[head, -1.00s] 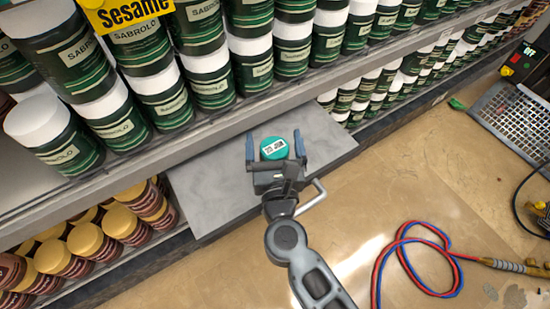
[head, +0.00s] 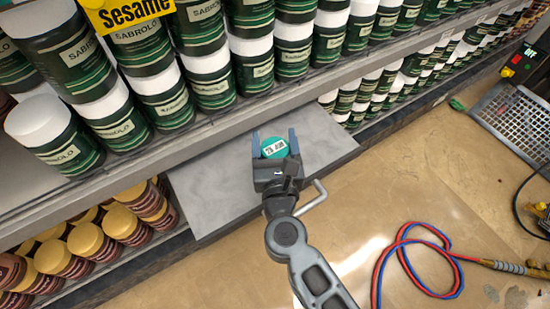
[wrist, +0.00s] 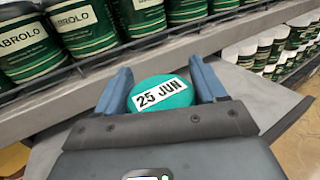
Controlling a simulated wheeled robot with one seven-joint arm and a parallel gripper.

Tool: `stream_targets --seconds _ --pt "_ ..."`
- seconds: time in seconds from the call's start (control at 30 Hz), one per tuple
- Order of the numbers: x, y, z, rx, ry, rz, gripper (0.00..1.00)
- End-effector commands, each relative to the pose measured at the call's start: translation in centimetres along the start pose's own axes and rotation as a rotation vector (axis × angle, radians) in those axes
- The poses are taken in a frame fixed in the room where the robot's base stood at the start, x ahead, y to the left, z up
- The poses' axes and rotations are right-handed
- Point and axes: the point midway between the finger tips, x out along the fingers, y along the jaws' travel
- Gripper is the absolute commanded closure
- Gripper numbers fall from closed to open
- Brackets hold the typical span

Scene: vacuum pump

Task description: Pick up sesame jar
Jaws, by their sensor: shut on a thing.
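A jar with a round teal lid (head: 274,148) and a white label stands at the grey board that juts from the shelf. In the wrist view the lid (wrist: 160,93) reads "25 JUN". The jar's body is hidden below the lid. My gripper (head: 274,143) has its two blue fingers on either side of the jar and is shut on it; it also shows in the wrist view (wrist: 163,88). A yellow "Sesame" sign (head: 128,12) hangs at the shelf, with several green Sabrolo jars (head: 205,85) with white lids behind and beside it.
The grey board (head: 205,195) sticks out below the shelf edge (head: 150,160). Brown jars with gold lids (head: 87,238) stand on the lower shelf. A red and blue hose (head: 400,240) lies on the floor at right, near a metal grate (head: 515,120).

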Motion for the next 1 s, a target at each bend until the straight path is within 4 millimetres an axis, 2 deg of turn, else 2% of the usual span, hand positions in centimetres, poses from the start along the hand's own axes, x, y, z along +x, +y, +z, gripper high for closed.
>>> stream_targets --seconds 0.03,0.1,0.37,0.57,0.7,0.77,1.0 --pt "0.0 0.0 0.0 0.000 0.000 0.000 0.72" --pt "0.0 0.0 0.1 0.000 -0.001 0.000 0.79" --pt "0.0 0.0 0.5 0.000 -0.002 0.000 0.79" --pt "0.0 0.0 2.5 0.001 -0.003 0.000 0.79" --pt "0.0 -0.1 5.0 0.002 -0.003 -0.001 0.79" --pt "-0.7 -1.5 5.3 0.000 0.002 -0.005 0.79" --pt "-3.0 -6.3 8.7 0.000 0.000 -0.004 0.79"
